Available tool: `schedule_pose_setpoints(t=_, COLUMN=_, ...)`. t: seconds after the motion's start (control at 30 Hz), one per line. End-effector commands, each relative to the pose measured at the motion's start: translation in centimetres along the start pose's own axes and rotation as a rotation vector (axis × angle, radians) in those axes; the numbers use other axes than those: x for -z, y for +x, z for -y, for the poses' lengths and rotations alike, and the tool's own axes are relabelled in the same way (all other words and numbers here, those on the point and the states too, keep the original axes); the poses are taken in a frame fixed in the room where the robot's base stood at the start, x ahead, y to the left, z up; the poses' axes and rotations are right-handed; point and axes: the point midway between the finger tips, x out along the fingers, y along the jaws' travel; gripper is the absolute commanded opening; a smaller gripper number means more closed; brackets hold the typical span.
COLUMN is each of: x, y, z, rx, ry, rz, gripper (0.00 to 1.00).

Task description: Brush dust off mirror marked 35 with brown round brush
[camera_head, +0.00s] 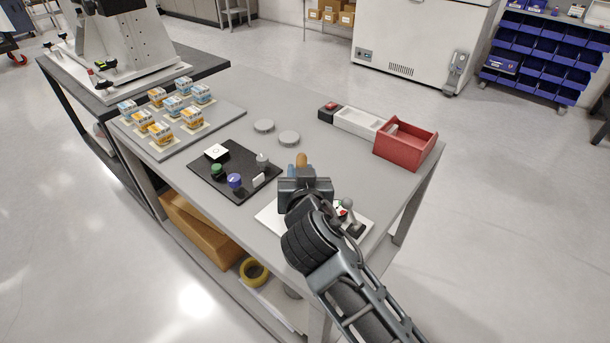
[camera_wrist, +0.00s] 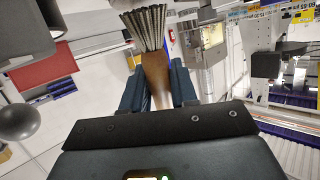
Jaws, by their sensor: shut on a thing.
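My gripper (camera_head: 297,175) is shut on a brush with a brown wooden handle (camera_wrist: 154,72) and stiff grey-brown bristles (camera_wrist: 147,25). In the wrist view the handle stands between the two dark fingers, with the bristles pointing away from the palm. In the head view, only a small brown part of the brush (camera_head: 301,160) shows past the gripper, above the table. Several small orange and blue blocks (camera_head: 161,132) stand on a grey plate (camera_head: 222,117) at the table's left. I cannot read a 35 anywhere, and cannot tell which thing is that mirror.
A black mat (camera_head: 208,183) with small knobbed parts lies left of my gripper. A red bin (camera_head: 405,142) and a white tray (camera_head: 360,120) stand at the back right. A white board (camera_head: 270,218) is partly hidden under my gripper.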

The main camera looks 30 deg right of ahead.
Motion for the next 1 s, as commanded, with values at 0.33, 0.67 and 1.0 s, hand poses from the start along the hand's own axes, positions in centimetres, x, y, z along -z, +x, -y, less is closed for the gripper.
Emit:
schedule_pose_setpoints(t=0.33, x=-0.1, y=0.0, z=1.1, rx=-0.001, ry=-0.001, rz=0.0, gripper=0.0)
schedule_pose_setpoints(t=0.67, x=-0.2, y=0.0, z=2.3, rx=0.001, ry=-0.001, rz=-0.001, gripper=0.0)
schedule_pose_setpoints(t=1.0, x=-0.2, y=0.1, z=2.9, rx=0.0, ry=-0.001, rz=-0.001, gripper=0.0)
